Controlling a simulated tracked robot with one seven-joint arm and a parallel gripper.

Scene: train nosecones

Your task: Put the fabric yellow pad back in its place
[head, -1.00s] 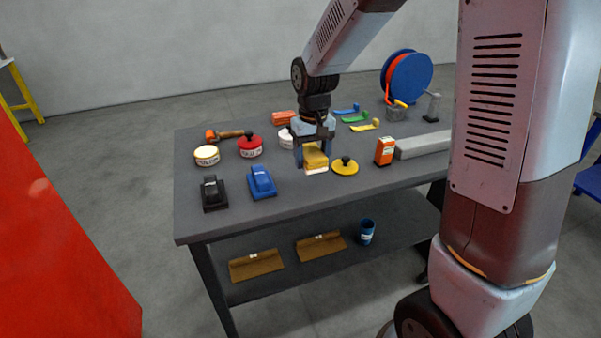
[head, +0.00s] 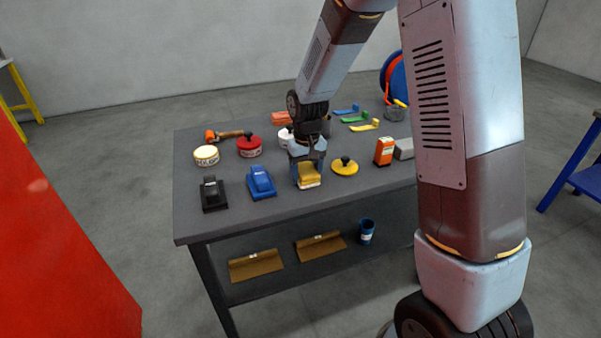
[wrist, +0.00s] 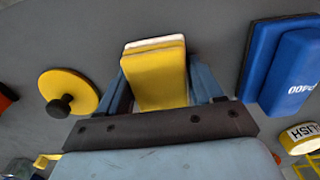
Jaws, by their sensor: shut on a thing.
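The yellow pad (head: 308,176) is a yellow block with a pale, whitish layer along its lower edge. My gripper (head: 307,165) is shut on it above the near half of the grey table (head: 230,212). In the wrist view the yellow pad (wrist: 158,78) sits between the two blue fingers of my gripper (wrist: 160,88). The pad is low, at or close to the tabletop; I cannot tell whether it touches. It stands between a blue block-shaped pad (head: 261,182) on the left and a round yellow disc with a black knob (head: 344,166) on the right.
A black block (head: 213,193) stands left of the blue one. An orange box (head: 383,151) stands at right. Bare tabletop lies along the front edge.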

